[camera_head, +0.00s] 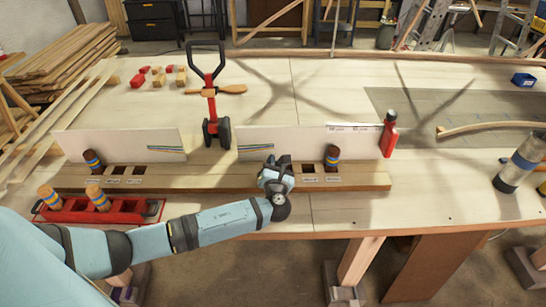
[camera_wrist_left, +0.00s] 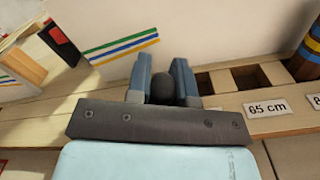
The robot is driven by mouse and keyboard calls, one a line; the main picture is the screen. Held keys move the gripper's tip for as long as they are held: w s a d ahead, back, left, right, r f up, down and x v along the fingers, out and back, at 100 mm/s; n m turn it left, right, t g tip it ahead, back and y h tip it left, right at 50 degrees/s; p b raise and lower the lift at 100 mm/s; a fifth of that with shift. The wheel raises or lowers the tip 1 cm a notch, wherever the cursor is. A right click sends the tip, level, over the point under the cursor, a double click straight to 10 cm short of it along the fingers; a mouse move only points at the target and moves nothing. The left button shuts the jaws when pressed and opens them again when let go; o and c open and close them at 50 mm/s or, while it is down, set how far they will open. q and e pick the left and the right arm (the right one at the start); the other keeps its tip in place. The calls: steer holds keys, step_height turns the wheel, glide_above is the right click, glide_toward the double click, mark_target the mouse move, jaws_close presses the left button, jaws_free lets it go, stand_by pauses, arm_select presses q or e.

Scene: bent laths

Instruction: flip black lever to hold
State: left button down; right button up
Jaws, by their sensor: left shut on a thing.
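My left gripper (camera_head: 280,165) is over the slotted wooden beam (camera_head: 225,179), in front of the right white panel. In the left wrist view its two blue-grey fingers (camera_wrist_left: 161,82) are closed around a dark rounded knob (camera_wrist_left: 162,86), which looks like the top of the black lever. The rest of the lever is hidden by the gripper, and I cannot tell its tilt. Open square slots lie just right of the fingers, with a "65 cm" label (camera_wrist_left: 266,107) in front. My right gripper is not in view.
Striped pegs stand in the beam at left (camera_head: 92,160) and right (camera_head: 332,157). A red tray (camera_head: 125,212) with pegs lies at front left. A red tool with a black loop handle (camera_head: 208,95) stands behind, and a red bottle (camera_head: 389,135) at right. Free tabletop lies front right.

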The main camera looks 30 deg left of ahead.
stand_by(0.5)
arm_select(q)
steer(key=c, duration=1)
jaws_free()
steer(key=b+v, duration=0.1)
steer(key=v, duration=1.3)
steer(key=shift+a, duration=0.1)
